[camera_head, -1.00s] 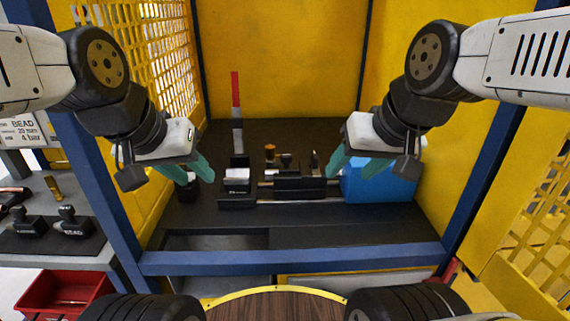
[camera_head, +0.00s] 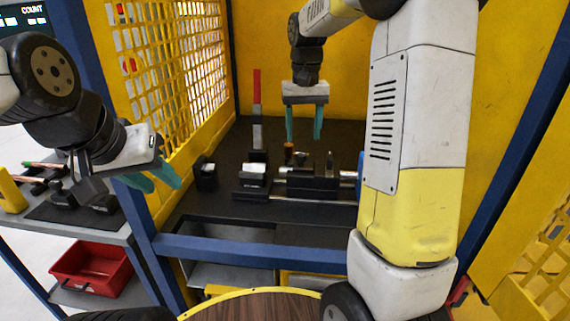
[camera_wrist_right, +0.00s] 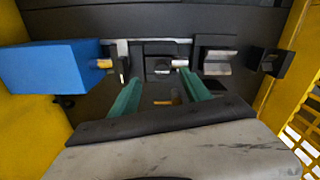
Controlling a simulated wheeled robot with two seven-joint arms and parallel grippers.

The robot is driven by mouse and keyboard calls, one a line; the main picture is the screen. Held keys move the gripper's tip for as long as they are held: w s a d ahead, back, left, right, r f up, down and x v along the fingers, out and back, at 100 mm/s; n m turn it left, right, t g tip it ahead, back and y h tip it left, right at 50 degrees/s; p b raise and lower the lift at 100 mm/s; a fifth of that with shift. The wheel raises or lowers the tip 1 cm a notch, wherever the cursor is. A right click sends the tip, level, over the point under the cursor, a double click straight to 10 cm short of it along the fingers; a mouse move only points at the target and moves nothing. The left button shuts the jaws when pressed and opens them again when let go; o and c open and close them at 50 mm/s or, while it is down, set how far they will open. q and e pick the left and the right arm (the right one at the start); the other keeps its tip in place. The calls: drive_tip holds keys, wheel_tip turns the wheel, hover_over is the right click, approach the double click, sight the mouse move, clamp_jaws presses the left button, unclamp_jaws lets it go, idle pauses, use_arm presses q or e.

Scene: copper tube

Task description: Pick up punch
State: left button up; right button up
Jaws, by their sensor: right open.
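No part is clearly marked as the punch. A small copper-coloured upright part (camera_head: 289,152) stands on a black fixture (camera_head: 312,180) on the dark table. My right gripper (camera_head: 304,138) is open and empty, pointing down above the back of this fixture. In the right wrist view its green fingers (camera_wrist_right: 160,80) are apart, with a pale cylindrical part (camera_wrist_right: 162,66) of the fixture seen between them. Black tools (camera_head: 103,203) rest on a dark mat at the left bench; they could also be punches. My left gripper (camera_head: 157,180) looks open and empty, to the right of that bench.
A blue block (camera_wrist_right: 50,70) stands beside the fixture; my right arm mostly hides it in the head view. A red-topped upright strip (camera_head: 257,100) is behind. Yellow mesh (camera_head: 190,60) and blue posts frame the cell. A red bin (camera_head: 92,270) sits below the bench.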

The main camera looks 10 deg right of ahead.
sight(301, 153)
drive_tip(key=f, duration=0.5)
drive_tip(key=w+f, duration=0.1)
drive_tip(key=f, duration=0.2)
drive_tip(key=shift+a, duration=0.1)
clamp_jaws()
drive_tip(key=shift+r, duration=0.1)
idle(1.2)
